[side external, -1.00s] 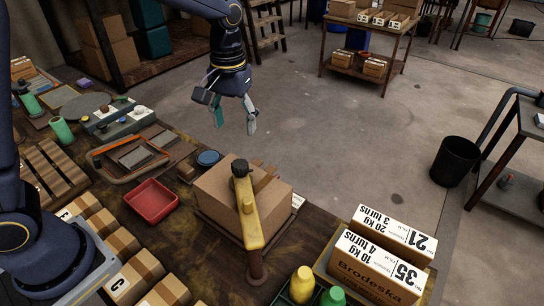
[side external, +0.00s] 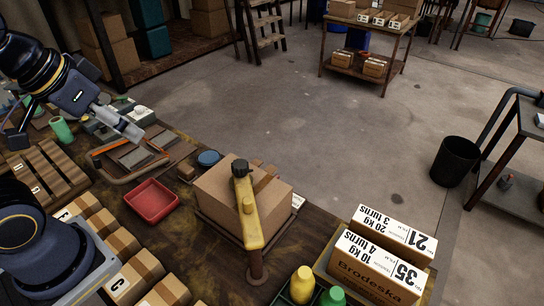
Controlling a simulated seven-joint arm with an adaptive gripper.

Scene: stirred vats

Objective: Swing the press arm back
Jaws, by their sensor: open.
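The yellow press arm (side external: 247,207) lies across the top of a cardboard box (side external: 213,188). Its near end meets a brown upright post (side external: 256,268), and a dark knob (side external: 240,167) is at its far end. My gripper (side external: 120,124) is at the upper left, above the table's tools, well apart from the press arm. Its pale fingers point down and right, nearly edge-on. It is open, with nothing seen between the fingers.
A red tray (side external: 152,201) and blue round dish (side external: 208,158) lie left of the box. White-topped cartons (side external: 377,265) stand at lower right beside yellow and green bottles (side external: 302,284). Wrapped parcels (side external: 123,243) line the near left. Space above the table's middle is clear.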

